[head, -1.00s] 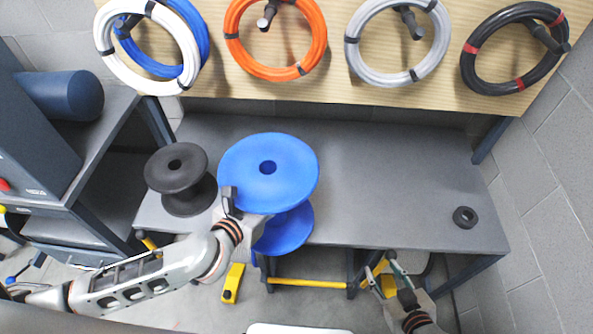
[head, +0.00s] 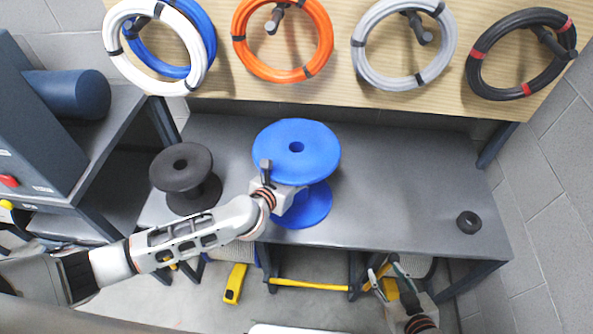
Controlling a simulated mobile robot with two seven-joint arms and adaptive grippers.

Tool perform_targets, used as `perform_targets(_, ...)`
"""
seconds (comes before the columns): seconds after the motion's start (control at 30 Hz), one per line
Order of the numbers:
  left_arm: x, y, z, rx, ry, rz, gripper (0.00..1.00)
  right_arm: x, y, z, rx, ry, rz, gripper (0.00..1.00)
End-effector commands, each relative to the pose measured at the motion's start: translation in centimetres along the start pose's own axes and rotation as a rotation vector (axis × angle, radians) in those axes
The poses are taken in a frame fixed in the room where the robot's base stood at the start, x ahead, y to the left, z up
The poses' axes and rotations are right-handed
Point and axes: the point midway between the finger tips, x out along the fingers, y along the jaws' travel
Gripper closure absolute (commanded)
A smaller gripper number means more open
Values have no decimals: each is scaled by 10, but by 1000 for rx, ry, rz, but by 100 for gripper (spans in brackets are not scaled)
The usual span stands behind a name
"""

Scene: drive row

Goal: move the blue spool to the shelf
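The blue spool (head: 297,140) is upright over the grey shelf surface (head: 385,185), left of its middle. I cannot tell whether its lower flange touches the surface. My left gripper (head: 285,193) reaches in from the left and is shut on the spool between its two flanges; the far finger is hidden by the spool. My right gripper (head: 383,275) is low in front of the shelf's front edge, empty, with its fingers apart.
A black spool (head: 180,168) stands just left of the blue one. A small black ring (head: 468,222) lies at the right end. Cable coils, including an orange coil (head: 238,40), hang on the wooden board (head: 340,85) behind.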

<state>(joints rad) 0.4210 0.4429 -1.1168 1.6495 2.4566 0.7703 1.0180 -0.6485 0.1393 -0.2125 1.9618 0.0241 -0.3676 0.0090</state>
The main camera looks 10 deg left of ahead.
Motion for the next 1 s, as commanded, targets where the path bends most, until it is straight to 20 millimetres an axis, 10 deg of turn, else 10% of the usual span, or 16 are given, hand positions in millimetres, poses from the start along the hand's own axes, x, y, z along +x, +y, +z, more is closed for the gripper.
perform_targets(0.37, 2, 0, -2, 0, -6, -1, 89, 1, 0, 1, 0, 1, 0, 60)
perform_targets(0.4, 2, 0, -4, 0, -2, -1, 48, 1, 0, 1, 0, 1, 0, 60)
perform_targets(0.47, 2, 0, -4, 0, -2, -1, 34, 1, 0, 1, 0, 1, 0, 60)
perform_targets(1.0, -14, -1, -2, -2, -1, -2, 34, -1, 0, -2, 0, 0, 0, 60)
